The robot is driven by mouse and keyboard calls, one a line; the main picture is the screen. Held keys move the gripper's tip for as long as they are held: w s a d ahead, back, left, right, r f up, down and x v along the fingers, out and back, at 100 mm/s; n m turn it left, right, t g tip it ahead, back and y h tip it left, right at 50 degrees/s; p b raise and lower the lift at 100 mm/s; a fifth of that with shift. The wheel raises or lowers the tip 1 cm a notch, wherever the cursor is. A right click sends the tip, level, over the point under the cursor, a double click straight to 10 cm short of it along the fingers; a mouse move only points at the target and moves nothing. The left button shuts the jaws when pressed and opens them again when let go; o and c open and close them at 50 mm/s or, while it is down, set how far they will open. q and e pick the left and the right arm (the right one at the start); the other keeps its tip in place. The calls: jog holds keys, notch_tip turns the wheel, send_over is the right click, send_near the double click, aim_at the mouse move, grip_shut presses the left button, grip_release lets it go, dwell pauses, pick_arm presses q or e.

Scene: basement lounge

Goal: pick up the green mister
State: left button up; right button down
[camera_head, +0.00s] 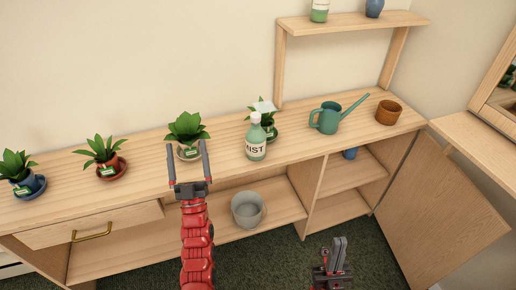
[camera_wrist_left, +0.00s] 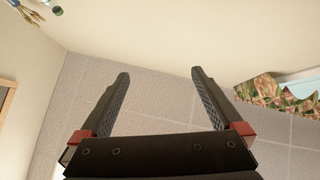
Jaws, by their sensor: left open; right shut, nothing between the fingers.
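The green mister (camera_head: 255,141) is a pale green bottle with a white spray head and a label reading "MIST". It stands upright on the wooden counter (camera_head: 320,150), in front of a potted plant. My left gripper (camera_head: 187,162) is open and empty, to the left of the mister, and overlaps a potted plant in the head view. In the left wrist view its two fingers (camera_wrist_left: 160,90) are spread with nothing between them, facing the ceiling. My right gripper (camera_head: 338,245) is shut and empty, low in front of the cabinet, to the right of the mister.
Several potted plants on saucers, such as one at left (camera_head: 104,150), line the counter. A teal watering can (camera_head: 327,119) and a brown pot (camera_head: 388,112) stand right of the mister. A grey bucket (camera_head: 247,209) sits on the lower shelf. A cabinet door (camera_head: 440,215) hangs open at right.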

pick_arm(q)
jog(key=w+d+r+g+h, duration=0.1)
jog(key=w+d+g+h, duration=0.15)
jog(key=w, duration=0.75)
jog(key=w+d+r+g+h, duration=0.1)
jog(key=w+g, duration=0.3)
jog(key=w, duration=0.5)
jog(key=w+d+r+m+g+h, duration=0.2)
jog(key=w+d+m+g+h, duration=0.15)
jog(key=w+d+g, duration=0.35)
jog(key=m+g+y, duration=0.1)
jog(key=m+g, duration=0.3)
jog(key=g, duration=0.4)
send_near(254, 123)
jog(key=p+x, duration=0.2)
jog(key=x, duration=0.8)
jog(key=shift+w+f, duration=0.2)
jog(key=shift+f, duration=0.1)
jog(key=shift+w+d+f+p, duration=0.2)
jog(key=shift+w+f+p, duration=0.25)
jog(key=shift+p, duration=0.2)
jog(key=shift+p+x, duration=0.3)
jog(key=shift+x, duration=0.55)
jog(key=shift+n+x, duration=0.25)
jog(key=shift+x, duration=0.9)
